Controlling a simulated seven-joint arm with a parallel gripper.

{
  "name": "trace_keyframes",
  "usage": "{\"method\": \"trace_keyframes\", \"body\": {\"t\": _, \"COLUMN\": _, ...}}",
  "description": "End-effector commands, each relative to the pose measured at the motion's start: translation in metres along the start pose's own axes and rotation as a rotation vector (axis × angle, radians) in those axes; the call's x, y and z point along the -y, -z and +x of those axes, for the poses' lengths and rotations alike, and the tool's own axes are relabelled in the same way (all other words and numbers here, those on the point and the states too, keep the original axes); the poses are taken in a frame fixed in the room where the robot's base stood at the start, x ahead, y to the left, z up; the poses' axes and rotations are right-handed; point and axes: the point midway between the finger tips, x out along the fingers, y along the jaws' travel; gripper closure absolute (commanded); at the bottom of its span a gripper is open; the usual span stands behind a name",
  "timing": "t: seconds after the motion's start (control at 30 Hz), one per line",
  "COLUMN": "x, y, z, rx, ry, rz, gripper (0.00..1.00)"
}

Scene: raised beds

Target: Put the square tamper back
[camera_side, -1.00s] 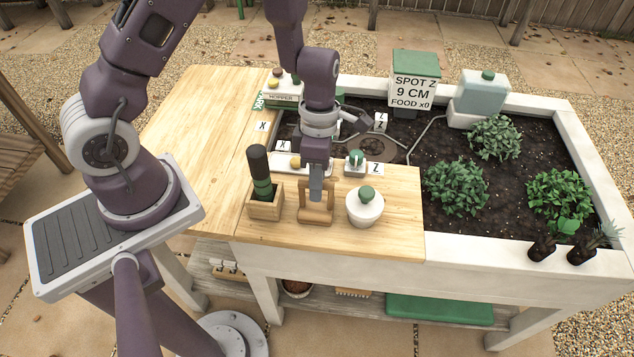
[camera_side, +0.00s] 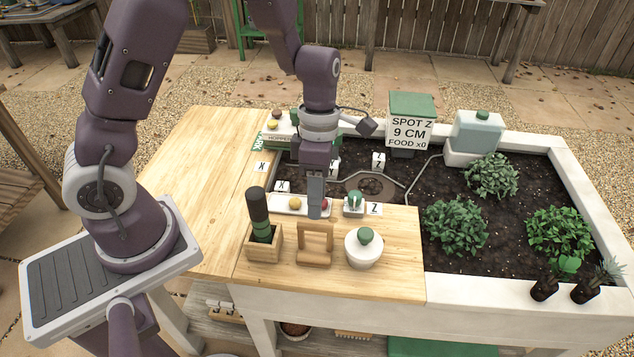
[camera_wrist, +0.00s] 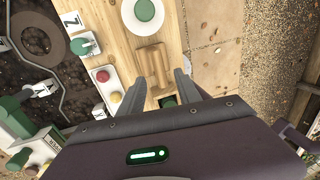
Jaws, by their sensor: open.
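A pale wooden block with an arched handle, apparently the square tamper (camera_side: 315,258), stands upright on the wooden worktop (camera_side: 390,285), between a wooden holder box and a white jar. It also shows in the wrist view (camera_wrist: 153,67), just ahead of the fingertips. My gripper (camera_side: 315,214) is above it, pointing down. In the wrist view my gripper (camera_wrist: 160,76) has its two fingers apart, with nothing held between them. The fingers look clear of the handle.
A dark-handled tool (camera_side: 259,212) stands in the wooden box (camera_side: 263,246) on the left. The white jar (camera_side: 364,250) with green knob is close on the right. The soil bed with plants lies right.

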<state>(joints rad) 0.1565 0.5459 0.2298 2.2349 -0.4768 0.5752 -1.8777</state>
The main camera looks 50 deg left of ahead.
Motion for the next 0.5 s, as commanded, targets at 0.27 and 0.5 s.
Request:
{"method": "trace_keyframes", "body": {"t": 0.27, "x": 0.0, "y": 0.0, "z": -0.047, "rx": 0.0, "ry": -0.001, "rz": 0.001, "gripper": 0.6}}
{"method": "trace_keyframes", "body": {"t": 0.5, "x": 0.014, "y": 0.004, "z": -0.078, "rx": 0.05, "ry": -0.032, "rz": 0.212, "gripper": 0.6}}
